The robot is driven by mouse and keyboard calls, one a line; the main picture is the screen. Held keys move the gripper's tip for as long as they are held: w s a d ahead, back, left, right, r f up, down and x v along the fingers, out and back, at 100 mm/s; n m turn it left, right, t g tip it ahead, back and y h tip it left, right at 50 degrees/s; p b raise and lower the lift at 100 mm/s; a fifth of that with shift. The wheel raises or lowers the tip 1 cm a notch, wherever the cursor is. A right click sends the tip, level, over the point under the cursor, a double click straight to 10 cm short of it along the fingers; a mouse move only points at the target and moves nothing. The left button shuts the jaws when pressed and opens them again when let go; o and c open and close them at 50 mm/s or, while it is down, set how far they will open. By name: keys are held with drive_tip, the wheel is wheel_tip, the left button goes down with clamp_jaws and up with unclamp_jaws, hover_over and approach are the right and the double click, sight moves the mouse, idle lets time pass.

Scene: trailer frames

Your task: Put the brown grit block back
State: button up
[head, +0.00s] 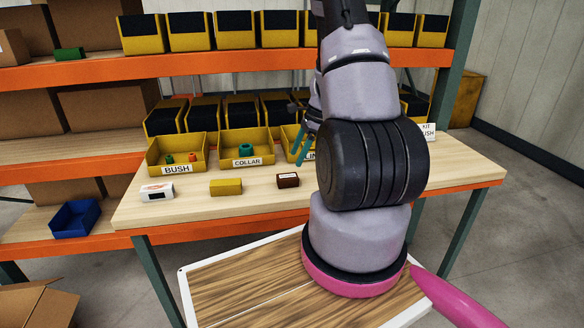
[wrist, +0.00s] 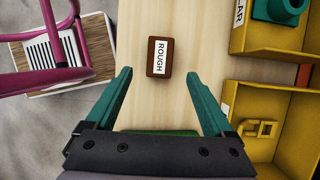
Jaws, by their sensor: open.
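The brown grit block (head: 288,181) lies on the light wooden bench top (head: 130,212), at the right end of a short row. In the wrist view the brown block (wrist: 153,57) shows a white label reading ROUGH and lies just beyond and between my fingertips. My gripper (head: 304,148) has its teal fingers spread, empty, above the bench. In the wrist view the open gripper (wrist: 158,75) frames the block without visible contact. My arm hides part of the bench to the right.
A white block (head: 157,191) and a yellow block (head: 226,187) lie left of the brown one. Behind stand yellow bins marked BUSH (head: 177,169) and COLLAR (head: 247,161), plus a partly hidden third bin (head: 292,152). A blue bin (head: 75,219) sits low at left.

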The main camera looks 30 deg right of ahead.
drive_tip(key=s+a+r+n+t, duration=0.1)
drive_tip(key=s+a+r+n, duration=0.15)
drive_tip(key=r, duration=0.55)
drive_tip(key=s+a+r+n+t, duration=0.1)
drive_tip(key=a+r+n, duration=0.25)
drive_tip(key=r, duration=0.45)
drive_tip(key=s+a+r+n, duration=0.1)
drive_tip(key=a+r+n, duration=0.25)
drive_tip(key=r, duration=0.55)
drive_tip(key=s+a+r+n+t+h, duration=0.1)
drive_tip(key=s+a+r+n+t, duration=0.1)
drive_tip(key=s, duration=0.5)
drive_tip(key=s+a+r+n+t+h, duration=0.1)
drive_tip(key=s+a+r+n+t, duration=0.1)
drive_tip(key=s+a+r+n, duration=0.3)
wheel_tip(320, 180, up, 4)
drive_tip(key=shift+s+a+f+n, duration=0.15)
drive_tip(key=shift+s+f+n, duration=0.15)
drive_tip(key=shift+s, duration=0.8)
